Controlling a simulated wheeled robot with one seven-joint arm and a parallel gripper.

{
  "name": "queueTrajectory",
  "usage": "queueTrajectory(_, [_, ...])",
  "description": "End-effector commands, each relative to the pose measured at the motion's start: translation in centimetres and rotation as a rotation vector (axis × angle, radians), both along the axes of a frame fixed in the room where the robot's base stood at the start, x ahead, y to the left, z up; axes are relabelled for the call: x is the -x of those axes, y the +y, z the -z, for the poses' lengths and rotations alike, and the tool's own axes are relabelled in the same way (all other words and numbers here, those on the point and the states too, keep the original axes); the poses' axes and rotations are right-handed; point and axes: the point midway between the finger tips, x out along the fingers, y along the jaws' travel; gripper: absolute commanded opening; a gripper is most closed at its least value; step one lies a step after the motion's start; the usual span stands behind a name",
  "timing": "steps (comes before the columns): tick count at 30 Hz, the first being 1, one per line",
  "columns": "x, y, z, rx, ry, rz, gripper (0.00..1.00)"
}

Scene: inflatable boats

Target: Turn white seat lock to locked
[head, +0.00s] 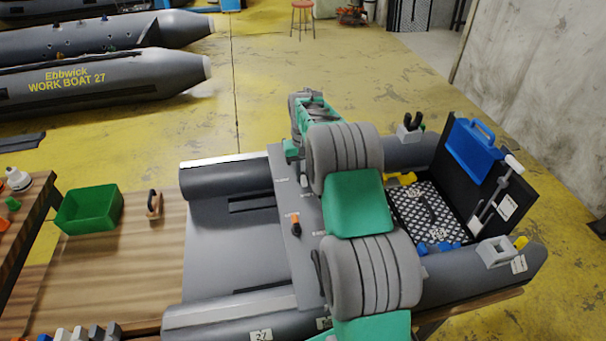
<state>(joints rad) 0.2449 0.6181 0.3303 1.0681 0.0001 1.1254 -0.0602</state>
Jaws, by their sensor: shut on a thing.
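My gripper (292,149) is at the far end of the grey seat board (284,255) of the near boat, mostly hidden behind my arm. Its fingertips do not show clearly. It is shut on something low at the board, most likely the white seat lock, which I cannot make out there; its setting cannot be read. An orange knob (295,225) stands free on the same board, nearer to me, beside small white lettering.
A green bin (89,209) and an orange-and-black hand tool (153,205) lie on the wooden bench at left. A blue case (473,148) stands on the black panel at right. Grey work boats (110,82) lie behind. The yellow floor between is clear.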

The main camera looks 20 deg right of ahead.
Motion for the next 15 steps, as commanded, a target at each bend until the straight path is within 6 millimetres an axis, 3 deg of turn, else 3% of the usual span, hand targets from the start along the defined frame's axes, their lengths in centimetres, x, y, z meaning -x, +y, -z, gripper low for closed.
queueTrajectory(9, [-0.04,0.0,-0.06,0.0,-0.001,-0.001,0.38])
queueTrajectory(15, [-0.03,0.0,-0.07,0.0,-0.001,0.0,0.38])
